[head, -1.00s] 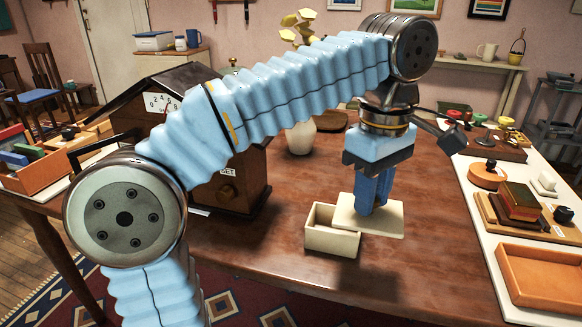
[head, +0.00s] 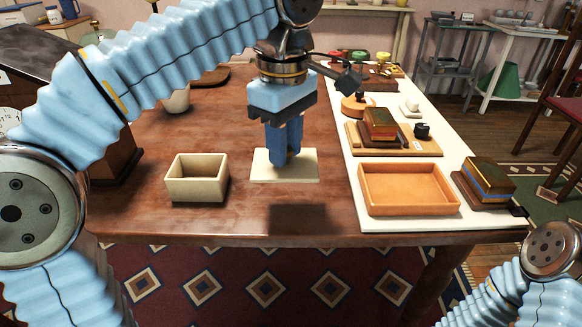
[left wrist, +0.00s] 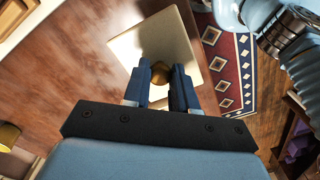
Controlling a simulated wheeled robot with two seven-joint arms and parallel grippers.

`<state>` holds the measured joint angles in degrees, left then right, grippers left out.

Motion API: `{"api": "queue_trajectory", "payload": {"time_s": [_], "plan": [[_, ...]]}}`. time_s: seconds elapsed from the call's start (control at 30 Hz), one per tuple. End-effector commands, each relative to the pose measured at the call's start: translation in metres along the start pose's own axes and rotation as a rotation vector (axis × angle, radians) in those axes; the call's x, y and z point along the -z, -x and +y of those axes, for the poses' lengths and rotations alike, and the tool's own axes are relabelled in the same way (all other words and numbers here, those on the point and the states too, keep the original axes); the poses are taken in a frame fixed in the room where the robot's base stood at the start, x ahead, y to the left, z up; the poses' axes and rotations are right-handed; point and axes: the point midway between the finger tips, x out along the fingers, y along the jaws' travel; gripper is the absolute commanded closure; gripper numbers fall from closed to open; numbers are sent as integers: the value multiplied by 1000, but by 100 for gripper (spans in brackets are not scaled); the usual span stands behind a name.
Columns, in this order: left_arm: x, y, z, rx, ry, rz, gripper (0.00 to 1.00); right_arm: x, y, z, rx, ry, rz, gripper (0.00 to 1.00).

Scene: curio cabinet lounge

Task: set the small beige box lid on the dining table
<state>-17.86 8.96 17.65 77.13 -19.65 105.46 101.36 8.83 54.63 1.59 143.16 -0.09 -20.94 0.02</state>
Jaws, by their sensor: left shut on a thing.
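The small beige box lid (head: 306,168) is a flat square plate. My left gripper (head: 284,160) points down and is shut on its knob. In the left wrist view the lid (left wrist: 172,38) spreads past the fingertips (left wrist: 160,76), with the brass-coloured knob between them. A dark squarish shadow on the dining table (head: 240,222) in front of the lid suggests it is held above the wood. The open beige box (head: 198,184) stands left of the lid, apart from it. My right gripper is out of view; only part of that arm shows at lower right.
An orange tray (head: 408,188) and a book on a wooden board (head: 380,124) lie on the white runner at right. A dark box (head: 484,180) stands at the runner's right edge. Bare table lies behind the lid and at the near edge.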

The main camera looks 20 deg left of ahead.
Motion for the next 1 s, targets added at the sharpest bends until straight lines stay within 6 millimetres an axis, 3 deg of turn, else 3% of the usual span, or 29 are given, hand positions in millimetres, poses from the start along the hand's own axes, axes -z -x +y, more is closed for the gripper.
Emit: {"api": "queue_trajectory", "payload": {"time_s": [0.03,0.2,0.47,0.6,1.0], "plan": [[3,-15,8,6,1,0,100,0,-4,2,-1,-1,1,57],[8,-40,28,3,-1,-1,100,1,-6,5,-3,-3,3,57],[12,-57,42,3,0,0,100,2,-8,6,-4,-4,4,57],[13,-82,41,3,0,0,100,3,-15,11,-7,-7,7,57],[12,-89,41,1,0,0,100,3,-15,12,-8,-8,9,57]]}}
